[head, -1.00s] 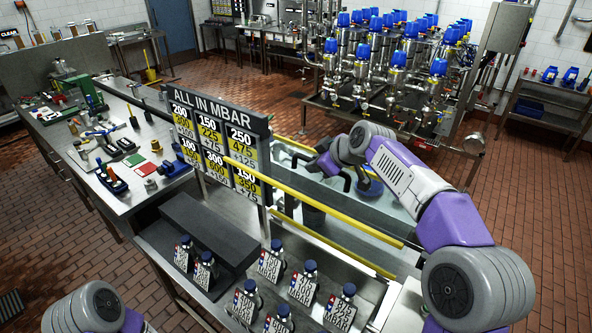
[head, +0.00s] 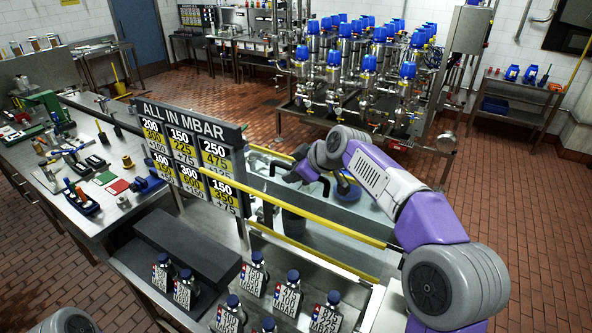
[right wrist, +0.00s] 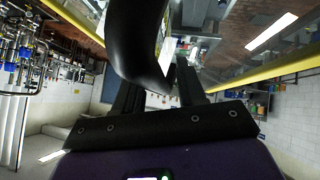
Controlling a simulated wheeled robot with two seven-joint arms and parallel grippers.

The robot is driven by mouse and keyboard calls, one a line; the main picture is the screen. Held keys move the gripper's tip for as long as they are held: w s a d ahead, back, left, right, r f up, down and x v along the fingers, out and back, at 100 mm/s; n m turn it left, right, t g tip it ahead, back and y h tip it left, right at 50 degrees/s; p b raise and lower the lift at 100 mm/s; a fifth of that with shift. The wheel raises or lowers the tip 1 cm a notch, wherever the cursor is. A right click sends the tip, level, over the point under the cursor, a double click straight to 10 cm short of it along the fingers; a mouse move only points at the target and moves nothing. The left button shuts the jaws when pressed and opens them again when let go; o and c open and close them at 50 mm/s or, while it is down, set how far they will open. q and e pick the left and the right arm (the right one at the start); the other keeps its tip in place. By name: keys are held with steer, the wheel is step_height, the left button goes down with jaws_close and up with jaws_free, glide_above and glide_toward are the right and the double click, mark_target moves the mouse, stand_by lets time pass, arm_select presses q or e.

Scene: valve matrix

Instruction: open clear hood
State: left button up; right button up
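The clear hood (head: 330,213) is a see-through cover with yellow edge bars, over a steel basin in the middle of the head view. A black curved handle (head: 325,187) shows at the hood, and it looms large in the right wrist view (right wrist: 140,45). My right gripper (head: 297,177) is at this handle. In the right wrist view its two dark fingers (right wrist: 160,88) stand apart, with the handle's curved end between or just in front of them. I cannot tell whether they touch it. My left gripper is out of view.
A sign board (head: 190,125) stands left of the hood. Several blue-capped bottles with tags (head: 253,275) stand at the front, by a dark step block (head: 185,245). A cluttered steel bench (head: 35,180) is on the left. A valve rack (head: 370,80) stands behind.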

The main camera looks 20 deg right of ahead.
steer(key=shift+a, duration=0.1)
steer(key=b+v, duration=0.1)
steer(key=v, duration=0.6)
steer(key=shift+s+r, duration=0.15)
steer(key=shift+s, duration=0.05)
